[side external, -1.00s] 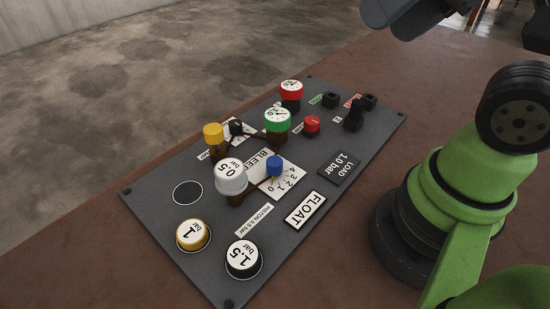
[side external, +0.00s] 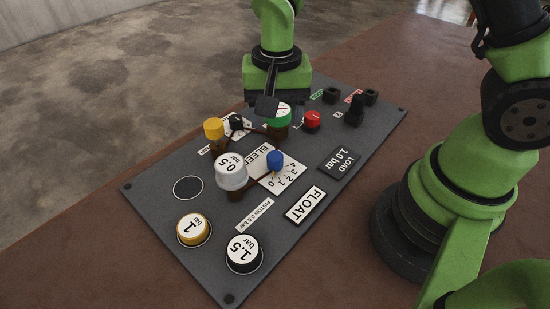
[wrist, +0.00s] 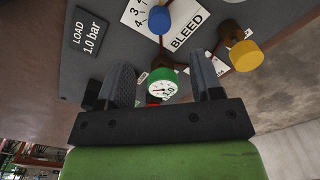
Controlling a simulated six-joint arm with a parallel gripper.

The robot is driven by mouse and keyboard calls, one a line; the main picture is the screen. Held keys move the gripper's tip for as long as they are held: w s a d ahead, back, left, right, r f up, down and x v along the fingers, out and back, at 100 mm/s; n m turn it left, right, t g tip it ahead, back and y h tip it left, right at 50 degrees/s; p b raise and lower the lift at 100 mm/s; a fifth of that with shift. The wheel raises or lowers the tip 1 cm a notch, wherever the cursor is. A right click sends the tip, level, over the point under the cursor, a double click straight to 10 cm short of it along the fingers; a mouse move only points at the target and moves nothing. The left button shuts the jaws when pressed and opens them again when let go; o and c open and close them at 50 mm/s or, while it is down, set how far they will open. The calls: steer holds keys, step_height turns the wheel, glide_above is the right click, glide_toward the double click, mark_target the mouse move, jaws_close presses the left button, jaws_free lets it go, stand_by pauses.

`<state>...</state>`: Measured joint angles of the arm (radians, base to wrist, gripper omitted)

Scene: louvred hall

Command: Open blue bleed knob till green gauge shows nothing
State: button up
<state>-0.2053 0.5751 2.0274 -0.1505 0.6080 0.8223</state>
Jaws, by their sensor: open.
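The blue bleed knob (side external: 274,160) stands upright on the white BLEED scale plate (side external: 287,186) of the grey panel. Its small pointer sits toward the low end of the scale, near 0. It also shows in the wrist view (wrist: 159,19), beyond my fingertips. The green gauge (side external: 281,113) is partly covered by my gripper in the side view. In the wrist view the gauge (wrist: 162,88) lies between my fingers; its needle shows, but its exact reading is too small to tell. My gripper (wrist: 160,66) is open and empty, pointing down above the gauge area.
A white 0.5 bar weight (side external: 230,168) stands close left of the blue knob, and a yellow knob (side external: 213,130) is farther back. A red knob (side external: 312,121) and black switches (side external: 355,110) are to the right. Yellow (side external: 193,230) and black (side external: 244,254) weights sit in front.

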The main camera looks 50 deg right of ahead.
mark_target(275, 156)
steer(key=shift+f, duration=5.4)
jaws_close()
